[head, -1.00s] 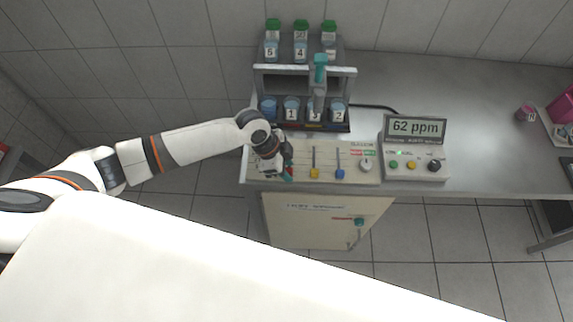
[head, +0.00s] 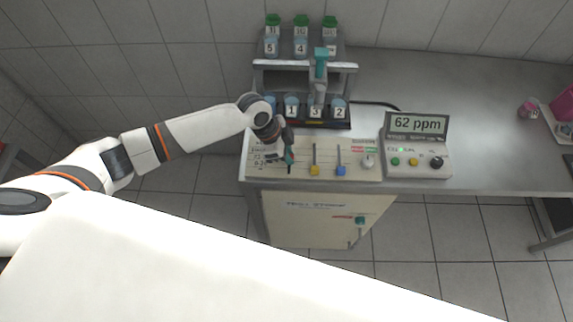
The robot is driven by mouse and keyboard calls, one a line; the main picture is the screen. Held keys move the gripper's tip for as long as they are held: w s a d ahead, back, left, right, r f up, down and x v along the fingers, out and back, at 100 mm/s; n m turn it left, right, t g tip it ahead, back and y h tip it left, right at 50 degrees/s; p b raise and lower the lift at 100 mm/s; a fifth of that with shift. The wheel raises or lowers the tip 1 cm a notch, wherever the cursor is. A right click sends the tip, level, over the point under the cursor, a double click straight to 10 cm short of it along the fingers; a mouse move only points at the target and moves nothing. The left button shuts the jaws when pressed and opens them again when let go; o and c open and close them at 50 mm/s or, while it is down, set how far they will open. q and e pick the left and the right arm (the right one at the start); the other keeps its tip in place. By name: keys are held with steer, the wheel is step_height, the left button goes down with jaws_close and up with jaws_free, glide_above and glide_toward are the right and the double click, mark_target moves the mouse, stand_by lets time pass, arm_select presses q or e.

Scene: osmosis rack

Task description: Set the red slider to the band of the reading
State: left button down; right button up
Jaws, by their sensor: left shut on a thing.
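The control panel (head: 300,176) lies on the bench's front edge with upright slider slots. My left gripper (head: 289,160) is shut at the leftmost slot, on the red slider, whose knob is hidden by the fingers. Printed band labels (head: 262,157) stand left of that slot, partly covered by my wrist and too small to read surely. The yellow slider (head: 315,170) and the blue slider (head: 341,171) sit at the near ends of their slots. The meter display (head: 416,123) reads 62 ppm. My right gripper is out of view.
A rack (head: 349,70) with numbered cups and a teal-handled lever (head: 320,66) stands behind the panel. A grey knob (head: 368,161) is at the panel's right. The meter box (head: 418,162) has buttons and a black knob.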

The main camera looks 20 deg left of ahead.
arm_select(q)
steer(key=shift+w+a, duration=0.15)
steer(key=shift+w, duration=0.45)
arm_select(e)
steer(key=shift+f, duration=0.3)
arm_select(q)
steer(key=shift+s, duration=0.1)
steer(key=c, duration=1.4)
jaws_free()
steer(key=shift+o, duration=0.2)
